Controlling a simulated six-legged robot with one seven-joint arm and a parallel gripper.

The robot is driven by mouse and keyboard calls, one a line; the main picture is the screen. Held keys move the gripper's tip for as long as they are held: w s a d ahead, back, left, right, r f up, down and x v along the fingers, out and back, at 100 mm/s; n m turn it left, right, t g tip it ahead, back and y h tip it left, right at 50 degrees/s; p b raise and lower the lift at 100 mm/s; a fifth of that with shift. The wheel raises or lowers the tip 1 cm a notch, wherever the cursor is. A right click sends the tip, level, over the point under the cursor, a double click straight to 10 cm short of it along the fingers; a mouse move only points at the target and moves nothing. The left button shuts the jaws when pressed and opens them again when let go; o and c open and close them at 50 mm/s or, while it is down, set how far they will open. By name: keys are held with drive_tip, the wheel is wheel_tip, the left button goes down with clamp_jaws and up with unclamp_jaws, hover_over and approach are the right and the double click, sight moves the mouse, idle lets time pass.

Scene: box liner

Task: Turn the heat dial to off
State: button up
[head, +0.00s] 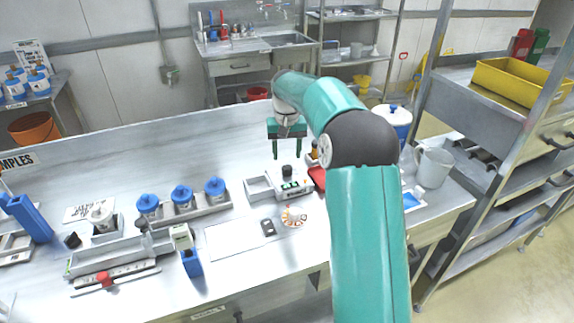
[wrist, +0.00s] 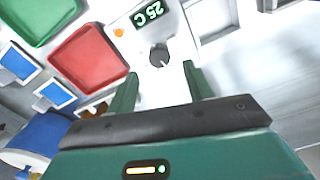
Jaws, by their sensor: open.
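The heat dial (wrist: 159,56) is a dark round knob on a white heater unit (wrist: 150,90). A lit green display reading about 25 C (wrist: 148,13) and an orange light (wrist: 118,32) are on the same face. A small pale mark shows on the dial, but its setting is too small to read. In the head view, the heater unit (head: 293,188) stands mid-bench with something dark on top. My gripper (head: 289,153) hangs above it, pointing down. In the wrist view, my gripper's green fingers (wrist: 160,70) are apart, empty, on either side of the dial and short of it.
A red tray (wrist: 88,58) and a green tray (wrist: 40,18) lie beside the heater unit. Several blue-lidded jars (head: 181,197) stand in a rack to its left. A white jug (head: 433,167) stands at the right end. The back left of the bench is clear.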

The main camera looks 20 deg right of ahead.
sight(287, 167)
wheel_tip(287, 167, down, 5)
drive_tip(key=shift+f, duration=0.2)
drive_tip(key=shift+c, duration=0.2)
drive_tip(key=c, duration=0.9)
